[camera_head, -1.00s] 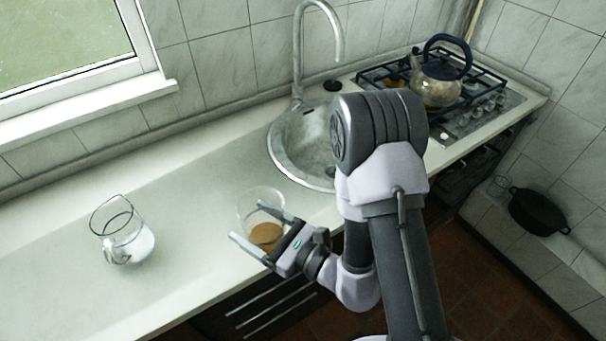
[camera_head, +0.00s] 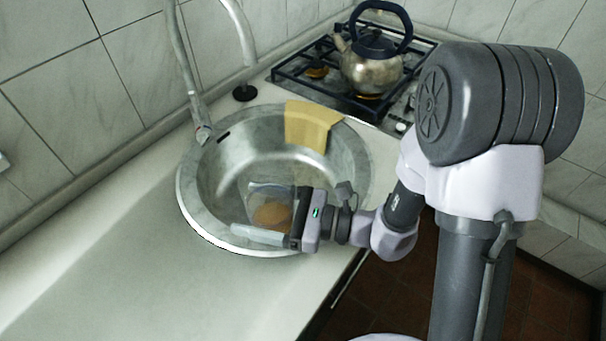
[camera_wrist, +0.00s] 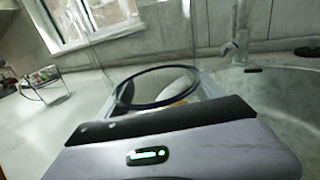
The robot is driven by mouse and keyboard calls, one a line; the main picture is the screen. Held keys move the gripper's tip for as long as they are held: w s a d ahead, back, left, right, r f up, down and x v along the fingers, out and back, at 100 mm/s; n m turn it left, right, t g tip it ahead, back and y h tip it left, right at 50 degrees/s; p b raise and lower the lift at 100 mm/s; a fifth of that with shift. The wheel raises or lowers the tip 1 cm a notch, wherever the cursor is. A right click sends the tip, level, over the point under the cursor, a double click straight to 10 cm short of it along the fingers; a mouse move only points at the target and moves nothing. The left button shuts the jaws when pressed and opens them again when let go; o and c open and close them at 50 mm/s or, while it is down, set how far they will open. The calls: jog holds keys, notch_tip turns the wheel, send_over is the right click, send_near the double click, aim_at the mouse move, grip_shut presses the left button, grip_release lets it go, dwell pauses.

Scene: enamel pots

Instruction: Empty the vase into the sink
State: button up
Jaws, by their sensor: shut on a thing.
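A clear glass vase (camera_head: 268,192) with brown-orange contents is between the fingers of my gripper (camera_head: 264,217), which is shut on it. In the head view the vase appears over the near part of the round metal sink (camera_head: 228,165). It looks about upright, with the contents low in it; how high it is above the basin I cannot tell.
A yellow cloth (camera_head: 311,124) hangs over the sink's far rim. The tap (camera_head: 198,110) rises at the sink's back left. A kettle (camera_head: 370,65) stands on the gas hob.

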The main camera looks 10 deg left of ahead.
jog(key=shift+w, duration=0.15)
jog(key=shift+s+d, duration=0.1)
jog(key=shift+s, duration=0.1)
jog(key=shift+r, duration=0.1)
jog(key=shift+w+r+m, duration=0.1)
jog(key=shift+m, duration=0.2)
